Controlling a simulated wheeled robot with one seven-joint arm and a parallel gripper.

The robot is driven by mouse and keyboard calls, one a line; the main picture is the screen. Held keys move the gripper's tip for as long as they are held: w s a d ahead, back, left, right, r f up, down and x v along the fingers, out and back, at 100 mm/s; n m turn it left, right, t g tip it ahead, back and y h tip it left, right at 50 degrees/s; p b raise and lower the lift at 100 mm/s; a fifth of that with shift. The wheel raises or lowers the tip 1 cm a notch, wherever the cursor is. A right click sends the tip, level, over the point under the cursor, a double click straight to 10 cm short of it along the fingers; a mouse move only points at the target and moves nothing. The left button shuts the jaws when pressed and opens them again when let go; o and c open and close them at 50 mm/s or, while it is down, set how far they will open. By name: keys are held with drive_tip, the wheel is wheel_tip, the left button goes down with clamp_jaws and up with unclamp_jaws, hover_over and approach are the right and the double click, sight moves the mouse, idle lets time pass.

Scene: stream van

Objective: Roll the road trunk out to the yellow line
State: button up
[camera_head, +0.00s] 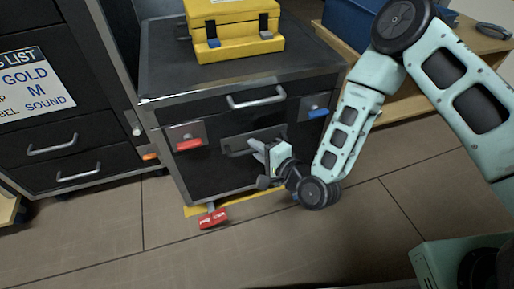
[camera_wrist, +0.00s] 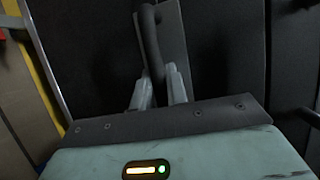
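The road trunk (camera_head: 185,88) is a black case with silver edges, standing on the floor at centre in the head view. Its front carries a recessed plate with a dark bar handle, which shows in the wrist view (camera_wrist: 152,45). My gripper (camera_head: 258,150) is at this front handle. In the wrist view its two pale fingers (camera_wrist: 159,84) stand close on either side of the bar and appear shut on it. The yellow line (camera_head: 196,211) shows as a strip on the floor at the trunk's front lower edge; the trunk hides part of it.
A yellow toolbox (camera_head: 232,30) sits on the trunk. A red tagged lever (camera_head: 213,217) sticks out low at the trunk's front. A black drawer cabinet (camera_head: 75,130) stands to the left, a wooden bench (camera_head: 400,98) to the right. The floor in front is clear.

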drive_tip(key=o, duration=0.4)
drive_tip(key=shift+c, duration=0.2)
drive_tip(key=p+v, duration=0.6)
drive_tip(key=v, duration=1.1)
drive_tip(key=shift+s, duration=0.2)
